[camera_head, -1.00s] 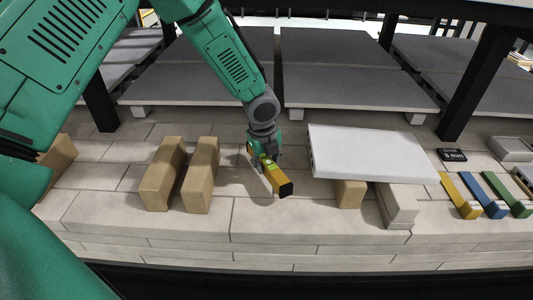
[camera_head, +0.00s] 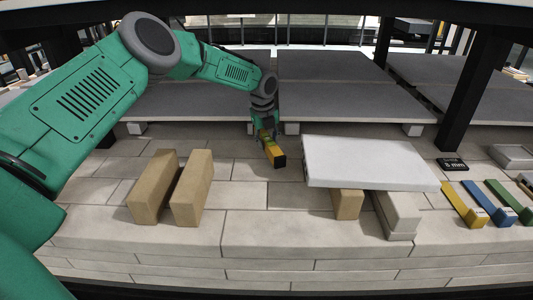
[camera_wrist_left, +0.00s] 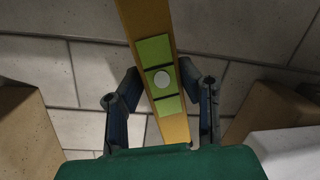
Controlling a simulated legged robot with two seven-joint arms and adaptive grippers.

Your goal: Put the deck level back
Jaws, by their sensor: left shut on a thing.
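The deck level is a yellow bar with a black end (camera_head: 279,161). In the left wrist view its yellow body (camera_wrist_left: 145,20) and green panel with a pale round spot run between the fingers. My left gripper (camera_head: 264,136) is shut on the level, over the pale block deck (camera_head: 255,170) and in front of the dark grey slabs. The level's far end is hidden behind the gripper. I cannot tell how high it is above the deck. My right gripper is not in view.
Two tan bricks (camera_head: 153,187) (camera_head: 192,188) stand left of the level. A light slab (camera_head: 365,160) rests on a tan block (camera_head: 348,203) and a pale block (camera_head: 398,212) to the right. Yellow, blue and green bars (camera_head: 463,205) (camera_head: 507,204) (camera_head: 513,199) lie by a black "8 mm" block (camera_head: 452,164). Black posts (camera_head: 470,85) flank the slabs.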

